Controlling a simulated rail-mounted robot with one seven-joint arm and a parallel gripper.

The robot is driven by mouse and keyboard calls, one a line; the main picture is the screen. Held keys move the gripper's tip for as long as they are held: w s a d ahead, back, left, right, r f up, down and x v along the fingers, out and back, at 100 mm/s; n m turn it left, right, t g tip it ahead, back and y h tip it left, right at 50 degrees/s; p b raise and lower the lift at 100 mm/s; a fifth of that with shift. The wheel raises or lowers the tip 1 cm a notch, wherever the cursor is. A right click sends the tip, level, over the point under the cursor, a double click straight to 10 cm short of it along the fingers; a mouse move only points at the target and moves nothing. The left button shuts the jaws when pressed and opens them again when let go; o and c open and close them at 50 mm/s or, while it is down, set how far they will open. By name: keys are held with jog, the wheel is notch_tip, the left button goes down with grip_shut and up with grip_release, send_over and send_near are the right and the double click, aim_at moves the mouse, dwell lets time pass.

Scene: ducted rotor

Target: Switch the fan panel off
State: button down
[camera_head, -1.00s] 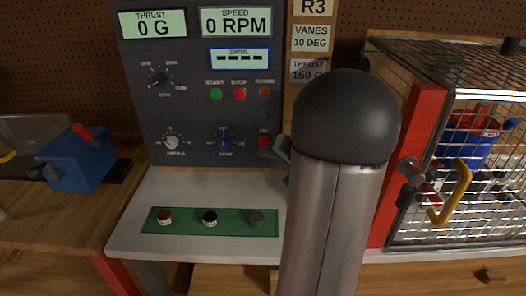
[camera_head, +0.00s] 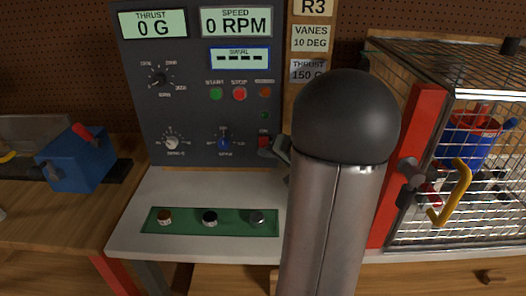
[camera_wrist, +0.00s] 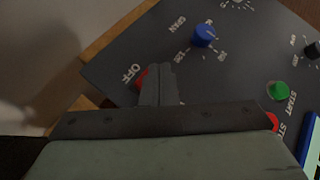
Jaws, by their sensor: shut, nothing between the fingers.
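The dark fan panel (camera_head: 180,105) stands upright at the back. Its displays read thrust 0 G, speed 0 RPM, and dashes for swirl. A red rocker switch (camera_head: 264,142) sits at its lower right; in the wrist view its red edge (camera_wrist: 141,78) shows beside the OFF label. My gripper (camera_head: 281,147) is shut and empty, its tips right at the switch, mostly hidden behind my arm in the head view. In the wrist view the closed fingertips (camera_wrist: 160,80) cover most of the switch; I cannot tell whether they touch it.
The green START button (camera_head: 216,94), red STOP button (camera_head: 239,94) and blue SPAN knob (camera_head: 224,143) are nearby on the panel. A green strip (camera_head: 183,221) with three knobs lies on the bench below. A wire cage (camera_head: 465,110) with a red post stands right.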

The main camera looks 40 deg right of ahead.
jog(key=shift+w+d+f+b, duration=0.2)
jog(key=shift+w+f+b, duration=0.05)
jog(key=shift+b, duration=0.5)
jog(key=shift+r, duration=0.1)
jog(key=shift+w+d+f+b, duration=0.25)
jog(key=shift+w+d+b, duration=0.1)
jog(key=shift+b, duration=0.15)
dwell(0.3)
jog(key=shift+s+a+r, duration=0.1)
jog(key=shift+a, duration=0.05)
jog(key=shift+s+a+r+b, duration=0.3)
jog(key=shift+s+a+b, duration=0.15)
jog(key=shift+s, duration=0.05)
dwell(0.4)
jog(key=shift+s+a+r+b, duration=0.3)
jog(key=shift+s+a+r, duration=0.25)
jog(key=shift+s+a, duration=0.3)
jog(key=shift+s+a+r+b, duration=0.25)
jog(key=shift+s+a+r, duration=0.35)
jog(key=shift+s, duration=0.3)
jog(key=shift+f, duration=0.1)
